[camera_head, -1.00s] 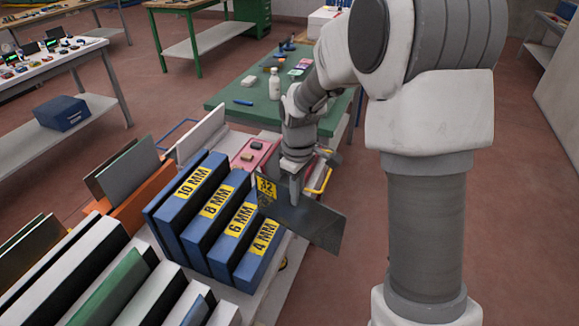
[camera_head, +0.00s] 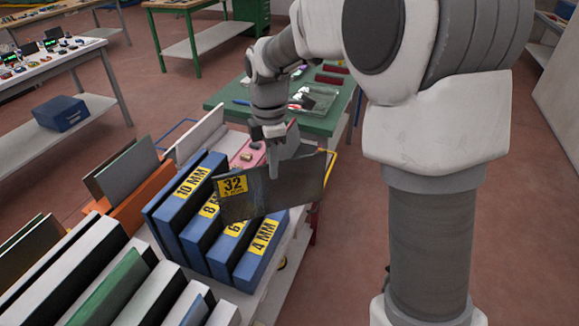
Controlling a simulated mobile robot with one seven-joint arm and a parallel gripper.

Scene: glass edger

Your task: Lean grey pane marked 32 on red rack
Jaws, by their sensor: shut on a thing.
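My gripper (camera_head: 274,170) is shut on the upper part of a dark grey pane (camera_head: 285,188) and holds it in the air. The pane has a yellow label reading 32 (camera_head: 233,185) at its left end. It is tilted, its right end higher, and hangs in front of the blue blocks, covering parts of the 8 MM and 6 MM labels. An orange-red rack (camera_head: 152,207) stands at the left, with a grey pane (camera_head: 131,172) and a brown-edged pane leaning in it. I cannot tell whether this is the red rack.
Blue blocks (camera_head: 180,213) marked from 10 MM to 4 MM stand below the held pane. White and black slabs (camera_head: 60,265) with a green pane (camera_head: 112,288) fill the front left. A white panel (camera_head: 200,135) stands behind. A green table (camera_head: 225,113) is further back.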

